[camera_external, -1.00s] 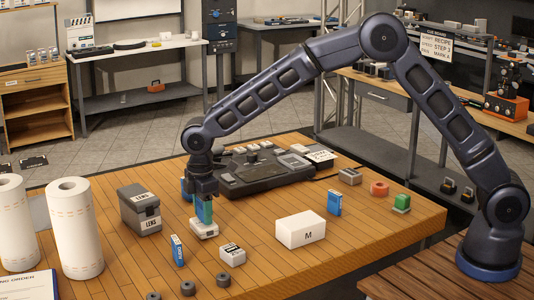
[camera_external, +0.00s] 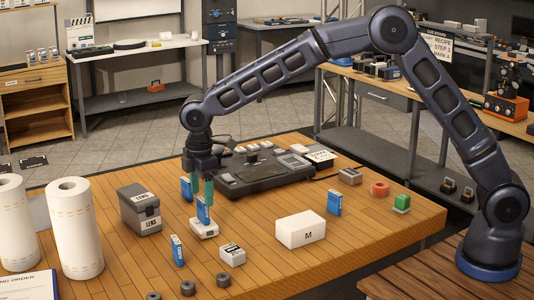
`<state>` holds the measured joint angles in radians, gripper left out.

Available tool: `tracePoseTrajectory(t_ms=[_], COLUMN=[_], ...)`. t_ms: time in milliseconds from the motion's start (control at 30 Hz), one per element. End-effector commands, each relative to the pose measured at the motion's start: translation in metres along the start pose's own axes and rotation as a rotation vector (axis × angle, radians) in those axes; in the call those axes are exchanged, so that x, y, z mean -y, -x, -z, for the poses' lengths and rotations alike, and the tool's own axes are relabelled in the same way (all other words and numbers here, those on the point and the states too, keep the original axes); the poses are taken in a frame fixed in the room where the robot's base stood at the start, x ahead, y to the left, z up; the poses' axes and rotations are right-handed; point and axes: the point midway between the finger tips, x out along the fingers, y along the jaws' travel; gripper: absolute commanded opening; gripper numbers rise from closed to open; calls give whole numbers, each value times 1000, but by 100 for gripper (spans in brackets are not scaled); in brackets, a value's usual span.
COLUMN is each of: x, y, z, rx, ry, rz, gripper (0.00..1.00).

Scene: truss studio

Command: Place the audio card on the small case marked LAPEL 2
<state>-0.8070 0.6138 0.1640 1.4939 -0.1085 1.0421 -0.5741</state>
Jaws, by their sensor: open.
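A blue card (camera_external: 204,212) stands upright on a small white case (camera_external: 204,231) left of the table's middle. I cannot read the lettering on this card or case. My gripper (camera_external: 203,193) is open, pointing down, with its teal fingertips around or just above the card's top; whether they touch it I cannot tell. Other blue cards stand on the table: one behind and left of the gripper (camera_external: 186,189), one at the front (camera_external: 177,250), and one at the right (camera_external: 334,203). A second small white case with a dark label (camera_external: 232,255) sits in front.
A white box marked M (camera_external: 300,231) stands right of the case. A grey LENS case (camera_external: 139,212) and paper rolls (camera_external: 75,235) are at left. A black console (camera_external: 250,175) lies behind. Small dark rings (camera_external: 188,288) lie at the front edge.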

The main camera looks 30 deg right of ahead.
Motion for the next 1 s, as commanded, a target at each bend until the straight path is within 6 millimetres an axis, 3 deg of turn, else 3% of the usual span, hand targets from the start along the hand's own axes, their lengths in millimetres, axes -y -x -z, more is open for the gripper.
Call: tracePoseTrajectory(t_ms=[100,300,767,867,1000], x=[0,0,-1,-6,-18], y=[24,51,63,74,104], z=[1,1,-3,-18,-66], rx=[-2,-2,0,-5,-18], ry=[0,0,-5,-34,-120], rz=[-1,-1,-1,-10,-34], gripper=[67,67,67,67,67])
